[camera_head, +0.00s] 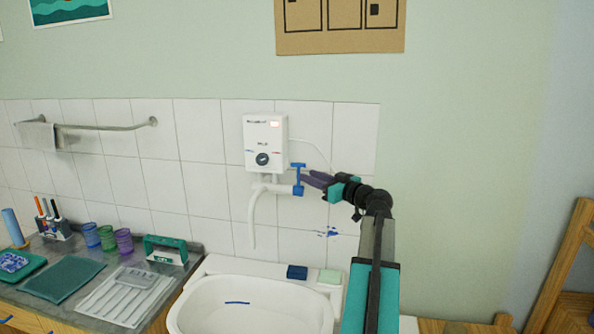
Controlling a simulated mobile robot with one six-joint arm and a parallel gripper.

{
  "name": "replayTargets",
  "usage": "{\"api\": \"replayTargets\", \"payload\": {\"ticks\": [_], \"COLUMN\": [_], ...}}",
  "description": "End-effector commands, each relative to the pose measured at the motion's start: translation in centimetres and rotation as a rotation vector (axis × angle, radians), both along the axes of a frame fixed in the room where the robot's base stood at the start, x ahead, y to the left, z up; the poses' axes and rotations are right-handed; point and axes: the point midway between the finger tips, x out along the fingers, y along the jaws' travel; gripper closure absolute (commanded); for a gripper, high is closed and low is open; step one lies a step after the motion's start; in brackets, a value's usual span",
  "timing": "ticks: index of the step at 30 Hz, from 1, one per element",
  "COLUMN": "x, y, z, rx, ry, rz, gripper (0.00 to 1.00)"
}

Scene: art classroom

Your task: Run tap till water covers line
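A white sink basin (254,309) stands below, with a short dark blue line (237,302) on its inner wall. I see no water at the line. A white water heater (264,143) hangs on the tiles with a curved white spout (253,219) pointing down over the basin. No stream shows from it. A blue tap handle (298,178) is at the right of the spout pipe. My gripper (310,179) is at the handle's right side, its purple fingers pointing at it. I cannot tell if the fingers touch or grip the handle.
A blue sponge (297,272) and a pale green block (329,277) lie on the sink's back ledge. The counter at left holds cups (107,237), a drying rack (122,296) and a teal box (166,250). A wooden easel (560,265) stands at right.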

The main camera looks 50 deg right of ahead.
Motion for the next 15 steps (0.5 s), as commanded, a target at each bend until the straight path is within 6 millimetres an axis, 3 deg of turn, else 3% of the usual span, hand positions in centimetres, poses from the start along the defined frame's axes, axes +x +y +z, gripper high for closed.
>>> {"api": "replayTargets", "payload": {"ticks": [9, 15], "x": [4.5, 6.0], "y": [-0.2, -0.2], "z": [0.2, 0.1], "rx": [0.001, 0.001], "ry": [0.0, 0.0], "rz": [0.001, 0.001], "gripper": [0.71, 0.71]}}
